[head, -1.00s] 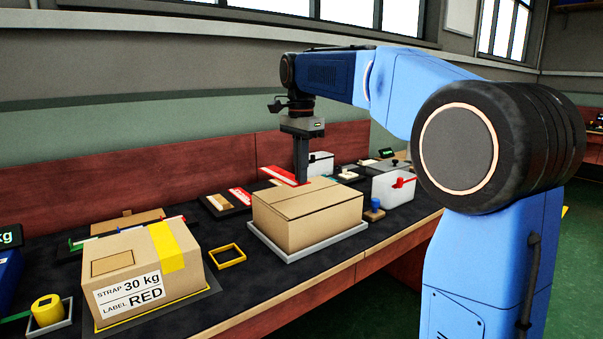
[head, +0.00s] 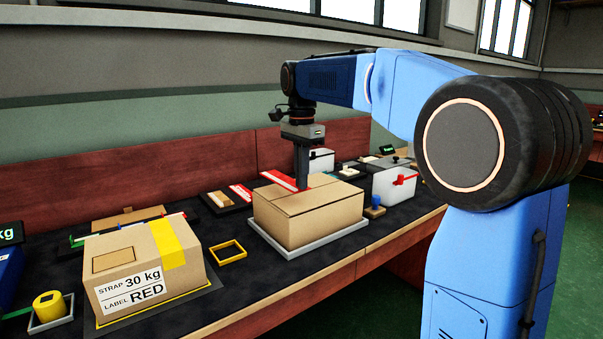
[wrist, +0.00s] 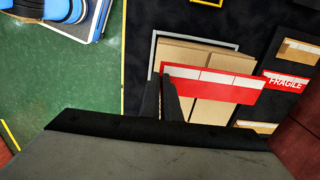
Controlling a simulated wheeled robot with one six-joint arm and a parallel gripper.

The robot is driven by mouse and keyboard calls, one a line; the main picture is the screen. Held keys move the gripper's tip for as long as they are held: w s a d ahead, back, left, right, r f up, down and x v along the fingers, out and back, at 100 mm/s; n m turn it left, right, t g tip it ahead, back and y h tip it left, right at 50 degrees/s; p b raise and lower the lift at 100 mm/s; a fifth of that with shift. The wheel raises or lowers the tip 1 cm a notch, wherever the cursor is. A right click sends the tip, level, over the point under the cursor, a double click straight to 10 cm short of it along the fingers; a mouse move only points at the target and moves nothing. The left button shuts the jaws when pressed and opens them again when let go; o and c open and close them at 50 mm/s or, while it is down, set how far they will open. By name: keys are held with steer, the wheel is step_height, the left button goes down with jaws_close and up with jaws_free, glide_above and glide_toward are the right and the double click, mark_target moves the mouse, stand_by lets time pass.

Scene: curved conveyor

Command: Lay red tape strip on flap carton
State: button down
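The flap carton (head: 308,219) is a closed brown box with a seam along its top. It stands on a grey tray (head: 345,240) on the dark bench, and its flaps (wrist: 205,108) show in the wrist view. The red tape strip (head: 279,179), with white panels along it, is at my gripper's fingertips (head: 302,187). In the wrist view the strip (wrist: 225,92) crosses above the carton's top and sticks out past its right side. My gripper (wrist: 167,85) appears shut on one end of the strip. I cannot tell whether the strip touches the carton.
A strapped carton (head: 125,262) labelled 30 kg and RED stands at the left, with a yellow frame (head: 228,252) beside it. A blue-knobbed stamp (head: 375,206) and a white box (head: 394,184) are at the right. A FRAGILE label (wrist: 286,82) lies behind the carton.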

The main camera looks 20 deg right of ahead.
steer(key=shift+f, duration=2.55)
steer(key=c, duration=1.9)
jaws_free()
step_height(320, 180, up, 17)
steer(key=shift+r, duration=0.15)
steer(key=shift+s, duration=0.1)
